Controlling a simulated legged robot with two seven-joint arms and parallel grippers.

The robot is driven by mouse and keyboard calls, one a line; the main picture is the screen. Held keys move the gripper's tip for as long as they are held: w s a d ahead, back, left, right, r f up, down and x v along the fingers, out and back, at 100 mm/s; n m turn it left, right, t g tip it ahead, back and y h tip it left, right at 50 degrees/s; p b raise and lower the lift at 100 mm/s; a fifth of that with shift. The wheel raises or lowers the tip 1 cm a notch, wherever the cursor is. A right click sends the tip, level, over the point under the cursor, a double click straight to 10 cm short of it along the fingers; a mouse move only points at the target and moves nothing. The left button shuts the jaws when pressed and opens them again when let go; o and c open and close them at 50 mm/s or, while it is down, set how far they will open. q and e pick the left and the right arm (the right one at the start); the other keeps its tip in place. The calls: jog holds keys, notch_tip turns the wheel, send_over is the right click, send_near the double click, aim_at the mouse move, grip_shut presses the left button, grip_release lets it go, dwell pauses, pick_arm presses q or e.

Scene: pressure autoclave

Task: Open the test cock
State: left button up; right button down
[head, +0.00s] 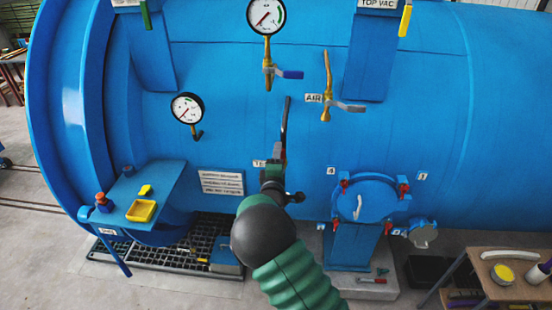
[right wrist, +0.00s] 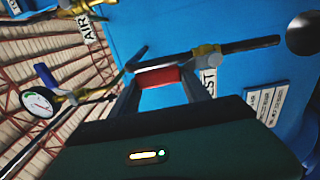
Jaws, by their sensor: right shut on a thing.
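The test cock shows in the right wrist view as a brass valve body (right wrist: 205,52) beside a white label ending in "EST" (right wrist: 209,82). My right gripper (right wrist: 160,80) has its two fingers on either side of a red piece (right wrist: 158,77), apparently the cock's handle grip, and is shut on it. In the head view my right gripper (head: 273,172) is at the tank's front, beside a label it partly hides. A dark upright rod (head: 286,115) rises just above it. My wrist hides most of the cock there. My left gripper is not in view.
The blue tank (head: 400,90) fills the background. Above are a gauge (head: 266,16), a blue-handled valve (head: 268,72) and the AIR valve (head: 326,95). A smaller gauge (head: 187,108) is left. A round hatch (head: 362,200) is right, and a blue shelf (head: 165,185) lower left.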

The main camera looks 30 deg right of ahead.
jog(key=shift+w+r, duration=0.1)
jog(key=shift+r, duration=0.25)
jog(key=c, duration=0.8)
grip_release()
jog(key=shift+w+d+f, duration=0.2)
jog(key=shift+f, duration=0.4)
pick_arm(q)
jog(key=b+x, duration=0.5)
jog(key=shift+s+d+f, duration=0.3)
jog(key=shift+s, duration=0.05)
pick_arm(e)
jog(key=v, duration=1.6)
jog(key=shift+a, duration=0.2)
jog(key=shift+s+d, duration=0.1)
